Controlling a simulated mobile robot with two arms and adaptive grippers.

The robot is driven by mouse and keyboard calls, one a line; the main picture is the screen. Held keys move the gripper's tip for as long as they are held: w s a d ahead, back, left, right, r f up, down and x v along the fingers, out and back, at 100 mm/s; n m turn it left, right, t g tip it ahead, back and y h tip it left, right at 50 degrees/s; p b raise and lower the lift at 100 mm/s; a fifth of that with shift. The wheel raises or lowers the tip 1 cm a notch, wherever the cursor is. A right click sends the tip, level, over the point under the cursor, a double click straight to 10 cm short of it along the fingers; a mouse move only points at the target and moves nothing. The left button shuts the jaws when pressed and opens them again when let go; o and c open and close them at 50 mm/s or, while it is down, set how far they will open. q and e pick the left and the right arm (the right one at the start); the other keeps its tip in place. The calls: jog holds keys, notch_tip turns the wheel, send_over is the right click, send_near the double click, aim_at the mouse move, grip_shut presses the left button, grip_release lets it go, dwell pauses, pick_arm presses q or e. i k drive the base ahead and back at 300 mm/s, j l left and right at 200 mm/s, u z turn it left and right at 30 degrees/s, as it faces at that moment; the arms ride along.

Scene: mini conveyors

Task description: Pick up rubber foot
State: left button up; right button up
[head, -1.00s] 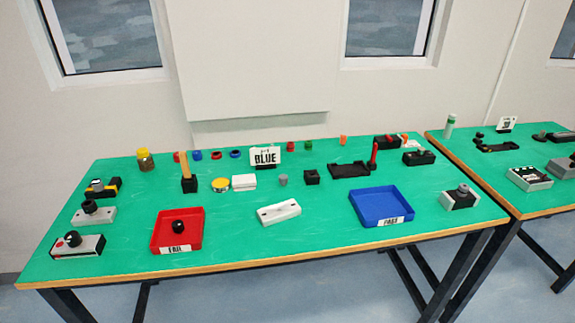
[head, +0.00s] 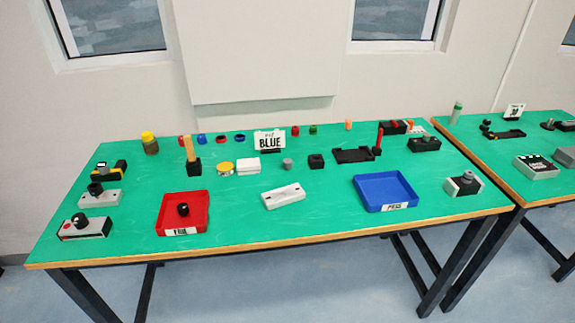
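I cannot tell for sure which piece is the rubber foot. A small black round piece (head: 183,209) lies inside the red tray (head: 166,220) with the FAIL label, on the left front of the green table. A small grey round piece (head: 287,163) and a black block-like piece (head: 316,161) stand near the table's middle. Neither of my grippers shows in the head view.
A blue tray (head: 385,188), looking empty, stands at the right front. A white block (head: 283,195) lies between the trays. Small devices (head: 84,228) line the left edge. A second green table (head: 485,180) is at the right.

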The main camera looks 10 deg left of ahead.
aim_at(288, 163)
jog(key=i+j+z, duration=0.2)
jog(key=z, duration=0.2)
jog(key=i+j+z, duration=0.1)
jog(key=j+z, duration=0.3)
jog(key=i+j+z, duration=0.1)
jog(key=j+z, duration=0.25)
jog(key=l, duration=0.1)
